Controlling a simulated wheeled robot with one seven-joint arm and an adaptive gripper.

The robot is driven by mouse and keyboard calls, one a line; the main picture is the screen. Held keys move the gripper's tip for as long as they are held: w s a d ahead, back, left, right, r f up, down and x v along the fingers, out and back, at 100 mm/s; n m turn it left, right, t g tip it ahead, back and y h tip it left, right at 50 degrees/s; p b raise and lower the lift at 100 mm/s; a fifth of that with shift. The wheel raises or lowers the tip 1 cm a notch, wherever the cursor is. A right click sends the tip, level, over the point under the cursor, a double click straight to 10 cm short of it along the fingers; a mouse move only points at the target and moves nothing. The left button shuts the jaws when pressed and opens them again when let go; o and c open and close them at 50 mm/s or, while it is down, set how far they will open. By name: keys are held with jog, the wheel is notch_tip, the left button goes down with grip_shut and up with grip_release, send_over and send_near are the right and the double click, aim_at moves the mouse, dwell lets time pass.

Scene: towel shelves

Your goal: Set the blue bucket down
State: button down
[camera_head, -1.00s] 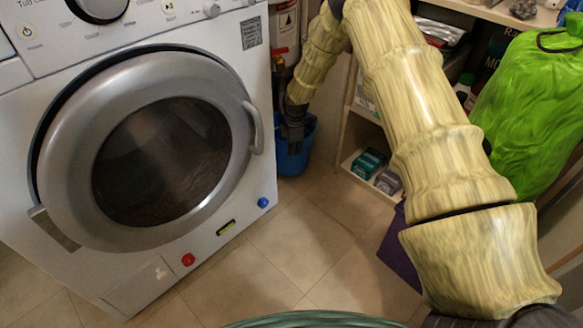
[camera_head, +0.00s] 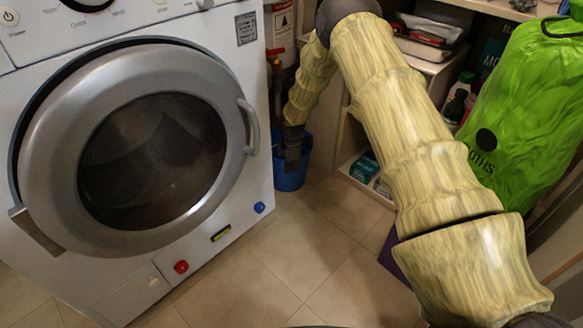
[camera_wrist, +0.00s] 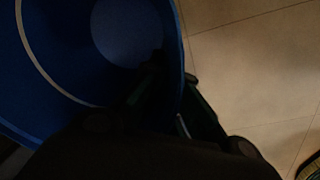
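The blue bucket (camera_head: 290,177) is in the narrow space between the washing machine and the shelf in the head view. It looks upright and at or close to the floor; I cannot tell whether its base touches. My gripper (camera_head: 292,148) is at the bucket's top, pointing down. In the dark wrist view the bucket (camera_wrist: 60,95) fills the left side, with its rim curving down the middle. My gripper (camera_wrist: 176,82) straddles that rim, one finger inside and one outside, and appears shut on the wall. The exact contact is hard to see.
The washing machine (camera_head: 245,180) stands close on the left, its round door (camera_head: 150,150) shut. A shelf (camera_head: 345,172) with small boxes (camera_head: 364,167) is close on the right. A green bag (camera_head: 525,110) and a purple object (camera_head: 392,262) are further right. Tiled floor (camera_head: 300,235) in front is clear.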

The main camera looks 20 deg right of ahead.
jog(key=c, duration=1.6)
grip_release()
jog(key=shift+c, duration=0.2)
notch_tip(320, 180, up, 12)
jog(key=s+p, duration=0.1)
jog(key=p, duration=0.6)
jog(key=s+a+f+m, duration=0.25)
jog(key=s+f, duration=0.25)
jog(key=s, duration=0.3)
jog(key=s+a+f+m+y, duration=0.1)
jog(key=s+a+f+m, duration=0.1)
jog(key=s+a+f, duration=0.45)
jog(key=s+a+f+m, duration=0.1)
jog(key=s+f+m, duration=0.15)
jog(key=s, duration=0.65)
jog(key=s+a+m+g, duration=0.1)
jog(key=s+m, duration=0.7)
jog(key=s, duration=2.2)
jog(key=shift+a+r+m+h, duration=0.3)
jog(key=shift+a+r+h, duration=0.05)
jog(key=shift+a+h, duration=0.1)
